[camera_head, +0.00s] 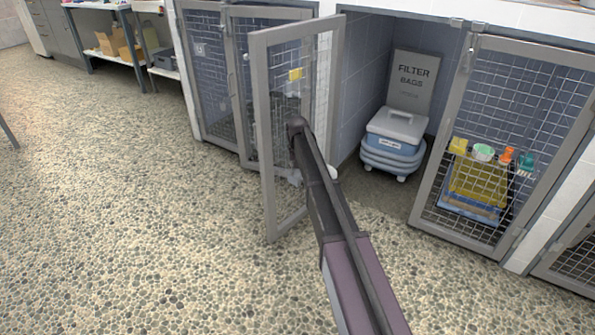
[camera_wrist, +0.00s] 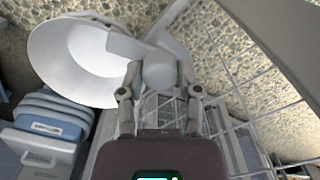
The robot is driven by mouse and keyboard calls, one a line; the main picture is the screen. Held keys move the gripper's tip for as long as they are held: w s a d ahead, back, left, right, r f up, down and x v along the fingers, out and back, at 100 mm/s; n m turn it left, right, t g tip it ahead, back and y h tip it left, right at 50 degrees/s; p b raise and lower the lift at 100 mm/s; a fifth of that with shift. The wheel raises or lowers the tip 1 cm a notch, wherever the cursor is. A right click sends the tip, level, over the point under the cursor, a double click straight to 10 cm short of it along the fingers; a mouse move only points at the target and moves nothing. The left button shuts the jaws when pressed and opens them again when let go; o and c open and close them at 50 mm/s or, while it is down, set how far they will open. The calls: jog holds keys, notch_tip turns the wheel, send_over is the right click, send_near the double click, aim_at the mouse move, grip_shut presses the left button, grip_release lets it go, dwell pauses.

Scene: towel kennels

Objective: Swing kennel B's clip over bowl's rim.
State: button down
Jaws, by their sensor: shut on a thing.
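A pale round bowl (camera_wrist: 52,55) is at the upper left of the wrist view, its open side facing the camera. A flat grey clip (camera_wrist: 124,46) reaches across the right part of its rim in the picture; whether it touches the rim I cannot tell. My gripper (camera_wrist: 160,68) is shut on a rounded grey part that appears to belong to the clip. In the head view, the open mesh kennel door (camera_head: 260,130) stands out from the row, and my arm hides the gripper and clip. A pale sliver beside my arm may be the bowl (camera_head: 333,172).
The open bay holds a blue-grey lidded tub (camera_head: 395,135) and a "FILTER BAGS" box (camera_head: 413,78). A closed mesh door (camera_head: 505,115) at right has a yellow crate (camera_head: 478,182) behind it. The pebbled floor at left is clear.

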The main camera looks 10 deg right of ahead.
jog(key=c, duration=0.6)
grip_release()
jog(key=shift+m, duration=0.5)
